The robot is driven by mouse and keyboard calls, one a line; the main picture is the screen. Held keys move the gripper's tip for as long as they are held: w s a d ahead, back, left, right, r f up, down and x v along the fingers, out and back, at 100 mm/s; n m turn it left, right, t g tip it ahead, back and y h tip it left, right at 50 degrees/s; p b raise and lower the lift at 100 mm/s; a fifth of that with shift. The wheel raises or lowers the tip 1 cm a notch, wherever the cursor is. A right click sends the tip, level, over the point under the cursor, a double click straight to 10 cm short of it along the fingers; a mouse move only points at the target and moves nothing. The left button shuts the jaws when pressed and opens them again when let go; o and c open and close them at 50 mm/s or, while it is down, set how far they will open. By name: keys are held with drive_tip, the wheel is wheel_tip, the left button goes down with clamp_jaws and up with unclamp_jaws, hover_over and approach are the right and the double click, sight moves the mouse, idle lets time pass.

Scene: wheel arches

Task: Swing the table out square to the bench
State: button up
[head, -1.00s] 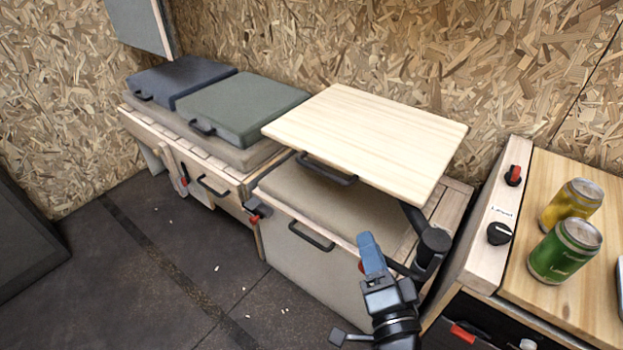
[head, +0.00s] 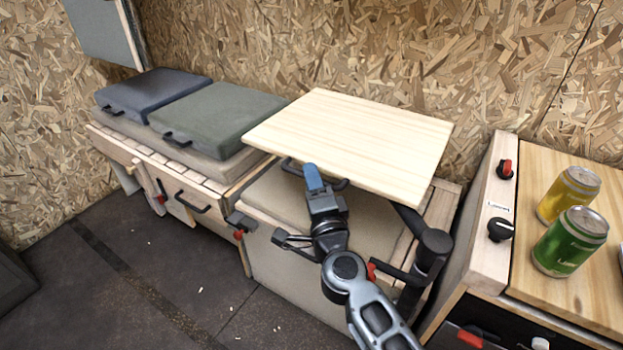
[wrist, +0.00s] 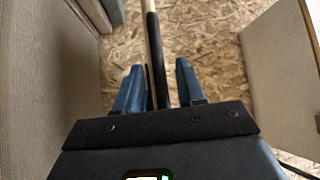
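The table (head: 350,140) is a pale wooden top at a slant above the bench's near end. A black jointed arm (head: 430,240) carries it at its right. A dark handle (head: 290,166) runs under its front edge. My gripper (head: 313,175) is at this handle, its blue fingers hiding part of it. In the wrist view my gripper (wrist: 157,78) has its fingers apart, one on each side of the dark handle bar (wrist: 157,60). Gaps show beside the bar, wider on the right. The table's thin edge (wrist: 151,6) shows above. The bench (head: 190,185) runs along the wall.
A blue cushion (head: 150,92) and a green cushion (head: 215,118) lie on the bench. A red-tipped lever (head: 372,272) shows near the table's arm. A counter (head: 560,300) with a yellow can (head: 568,195) and a green can (head: 570,242) stands at right.

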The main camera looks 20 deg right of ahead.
drive_tip(key=shift+w+d+r, duration=0.1)
drive_tip(key=shift+w, duration=0.35)
drive_tip(key=shift+r, duration=0.1)
clamp_jaws()
